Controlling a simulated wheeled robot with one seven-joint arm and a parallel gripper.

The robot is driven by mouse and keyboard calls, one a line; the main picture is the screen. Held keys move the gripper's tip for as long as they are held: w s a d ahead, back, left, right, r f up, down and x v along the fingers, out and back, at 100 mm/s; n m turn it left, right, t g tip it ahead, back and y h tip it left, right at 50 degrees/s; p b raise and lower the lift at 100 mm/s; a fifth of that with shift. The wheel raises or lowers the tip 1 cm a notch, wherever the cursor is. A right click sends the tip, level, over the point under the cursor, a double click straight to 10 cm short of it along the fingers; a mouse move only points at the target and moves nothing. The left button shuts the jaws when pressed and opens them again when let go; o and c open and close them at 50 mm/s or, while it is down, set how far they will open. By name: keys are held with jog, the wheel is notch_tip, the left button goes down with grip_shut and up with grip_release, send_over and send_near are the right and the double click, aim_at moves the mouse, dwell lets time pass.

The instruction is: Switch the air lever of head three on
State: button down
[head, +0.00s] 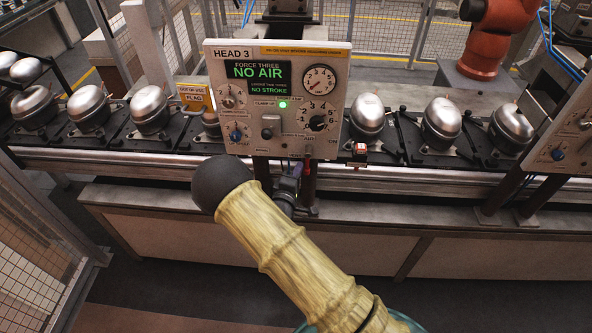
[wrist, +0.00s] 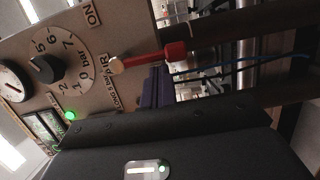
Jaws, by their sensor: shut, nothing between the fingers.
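The head three panel (head: 277,100) reads "NO AIR" and "NO STROKE" and has a green light on. The red air lever (wrist: 150,57) sits on a brass pivot beside the AIR label in the wrist view. It points off the panel's lower edge, away from the dial. The ON label (wrist: 91,16) is to one side of the pivot. My gripper (wrist: 157,86) is shut and empty, its dark fingers appearing close beside the lever on the side opposite ON. I cannot tell if they touch. In the head view my gripper (head: 288,184) is below the panel, partly hidden by my arm.
Silver compressors (head: 442,116) stand on a conveyor (head: 400,178) behind and either side. Another panel (head: 567,140) is at the right. A pressure dial knob (wrist: 45,69) is near the lever. Open floor lies in front.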

jog(key=shift+d+f+n+b, duration=0.3)
jog(key=shift+n+b, duration=0.25)
jog(key=shift+n, duration=0.25)
jog(key=n+b, duration=0.1)
jog(key=d+n+t+b, duration=0.1)
jog(key=n, duration=0.1)
jog(key=shift+d+f, duration=0.25)
jog(key=d+n+b, duration=0.1)
jog(key=n, duration=0.1)
jog(key=d+n+t+b, duration=0.1)
jog(key=n, duration=0.2)
jog(key=shift+d+r+y, duration=0.1)
jog(key=shift+r+y, duration=0.05)
jog(key=shift+y, duration=0.25)
jog(key=n, duration=0.2)
jog(key=d+n+y+b, duration=0.1)
jog(key=d+r+n+t, duration=0.1)
jog(key=n, duration=0.1)
jog(key=shift+s+n+y+b, duration=0.1)
jog(key=shift+n+y+b, duration=0.2)
jog(key=shift+b, duration=0.05)
jog(key=shift+d+r+n+y+b, duration=0.2)
jog(key=shift+r+n+y, duration=0.2)
jog(key=shift+n, duration=0.65)
jog(key=shift+d+r+n+y+b, duration=0.25)
jog(key=shift+r+n+y, duration=0.1)
jog(key=shift+n, duration=0.75)
jog(key=shift+d+r+n+y+b, duration=0.2)
jog(key=shift+r+n+y, duration=0.2)
jog(key=shift+n, duration=0.65)
